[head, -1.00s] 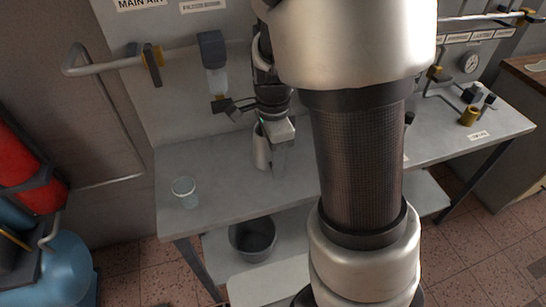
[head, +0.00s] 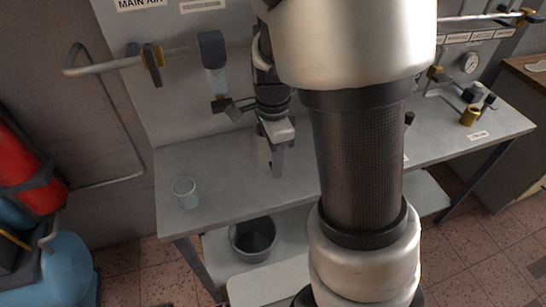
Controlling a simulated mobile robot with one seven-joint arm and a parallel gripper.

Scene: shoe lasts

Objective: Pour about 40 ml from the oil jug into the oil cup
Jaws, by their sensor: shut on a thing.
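The oil cup (head: 186,193), a small clear tumbler, stands upright on the left part of the grey bench. The oil jug (head: 261,150), a pale upright vessel, is at the middle of the bench, partly hidden behind my gripper. My gripper (head: 277,164) points down at the jug and is shut on it. The exact grip is hard to see. The jug looks upright, and I cannot tell whether its base touches the bench. The cup is to the left of my gripper, apart from it.
The bench (head: 215,160) is clear between cup and jug. A wall-mounted filter bowl (head: 214,78) and a pipe (head: 100,65) are behind. A dark bucket (head: 253,239) sits on the lower shelf. My arm hides the bench's middle right.

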